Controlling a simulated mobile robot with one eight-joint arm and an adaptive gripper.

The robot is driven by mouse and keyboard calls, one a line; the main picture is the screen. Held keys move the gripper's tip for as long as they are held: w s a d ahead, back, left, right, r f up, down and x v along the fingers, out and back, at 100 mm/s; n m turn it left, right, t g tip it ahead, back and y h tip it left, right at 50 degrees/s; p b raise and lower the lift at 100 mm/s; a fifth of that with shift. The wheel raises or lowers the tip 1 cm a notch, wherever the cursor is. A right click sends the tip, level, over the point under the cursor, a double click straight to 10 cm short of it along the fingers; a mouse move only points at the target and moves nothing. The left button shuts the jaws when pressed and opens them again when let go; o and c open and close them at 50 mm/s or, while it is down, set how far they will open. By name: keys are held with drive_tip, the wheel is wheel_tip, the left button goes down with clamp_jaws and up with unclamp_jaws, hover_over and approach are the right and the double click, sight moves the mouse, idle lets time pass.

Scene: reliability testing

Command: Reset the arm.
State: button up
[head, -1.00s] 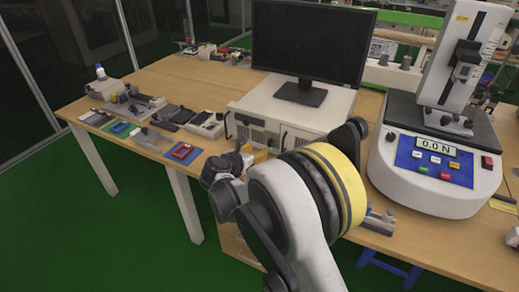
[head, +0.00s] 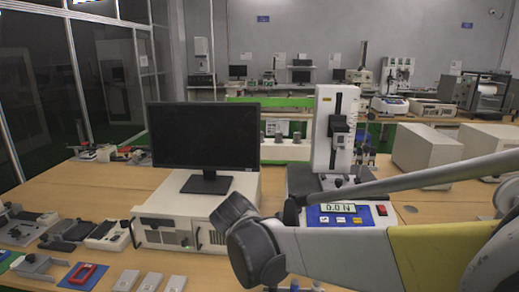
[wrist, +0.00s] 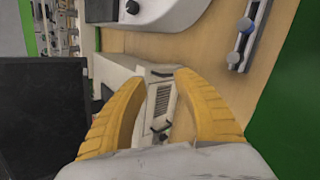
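My arm (head: 340,252) reaches in from the right edge of the head view and ends at a dark joint in front of the white computer case. My gripper itself cannot be made out in the head view. In the wrist view my gripper (wrist: 160,80) shows two yellow fingers spread apart, with nothing held between them. Beyond the gap lies the white case (wrist: 159,100) with its vents and handles. The black monitor (wrist: 40,115) is at the left of the wrist view.
In the head view, the monitor (head: 205,135) stands on the white case (head: 165,230) on a wooden table (head: 110,190). A force tester (head: 335,130) reading 0.0 N stands behind my arm. Small tools and a red-framed part (head: 83,274) lie at left. White boxes (head: 427,147) stand at right.

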drive_tip(key=s+d+r+m+g, duration=0.2)
drive_tip(key=s+d+m, duration=0.9)
drive_tip(key=s+d, duration=0.4)
drive_tip(key=s+d+f+m+y, duration=0.1)
drive_tip(key=s+d+m, duration=0.1)
drive_tip(key=s+m, duration=0.2)
drive_tip(key=s+d+f+m+y, duration=0.1)
drive_tip(key=s+d+f+m, duration=0.1)
drive_tip(key=s+m, duration=0.3)
drive_tip(key=s, duration=0.3)
drive_tip(key=shift+d+f, duration=0.15)
drive_tip(key=shift+d, duration=0.1)
